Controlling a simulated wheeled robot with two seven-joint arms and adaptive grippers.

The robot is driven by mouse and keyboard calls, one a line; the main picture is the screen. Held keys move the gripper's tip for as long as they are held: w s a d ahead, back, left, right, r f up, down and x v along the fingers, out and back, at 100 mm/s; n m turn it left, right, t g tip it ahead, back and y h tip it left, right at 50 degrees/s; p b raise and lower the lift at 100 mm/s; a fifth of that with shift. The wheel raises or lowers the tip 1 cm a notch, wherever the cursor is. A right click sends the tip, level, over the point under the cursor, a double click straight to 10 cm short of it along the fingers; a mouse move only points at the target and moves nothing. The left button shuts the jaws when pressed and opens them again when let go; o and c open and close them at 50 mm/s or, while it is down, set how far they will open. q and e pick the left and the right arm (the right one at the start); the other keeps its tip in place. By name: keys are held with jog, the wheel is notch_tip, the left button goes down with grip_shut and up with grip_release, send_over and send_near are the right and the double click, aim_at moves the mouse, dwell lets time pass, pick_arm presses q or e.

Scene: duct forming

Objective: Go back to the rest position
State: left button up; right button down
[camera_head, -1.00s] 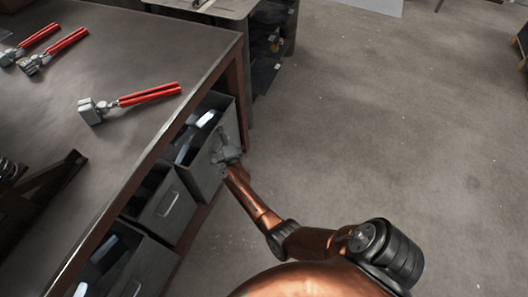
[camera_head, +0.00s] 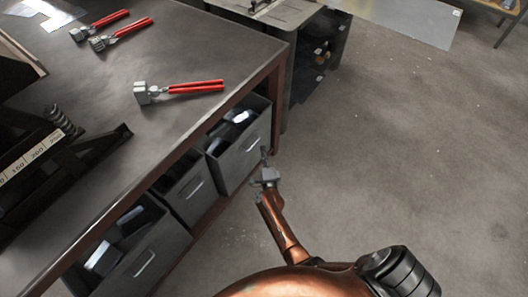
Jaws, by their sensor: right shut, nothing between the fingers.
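My right gripper (camera_head: 265,157) is shut and empty at the end of my copper-coloured right arm. It is in the open space just right of the far grey drawer (camera_head: 246,160) under the workbench (camera_head: 205,60), and a small gap seems to lie between them. The gripper is small in the view. My left gripper does not show.
Several grey drawers stand partly open under the bench, including a middle one (camera_head: 194,197) and a near one (camera_head: 145,265). Red-handled pliers (camera_head: 195,88) lie on the bench top. A black metal frame (camera_head: 85,160) stands at left. The floor (camera_head: 400,150) at right is clear.

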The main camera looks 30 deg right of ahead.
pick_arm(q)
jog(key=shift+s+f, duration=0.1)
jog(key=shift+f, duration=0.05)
pick_arm(e)
jog(key=shift+s+a, duration=0.1)
jog(key=shift+s, duration=0.15)
jog(key=shift+f, duration=0.1)
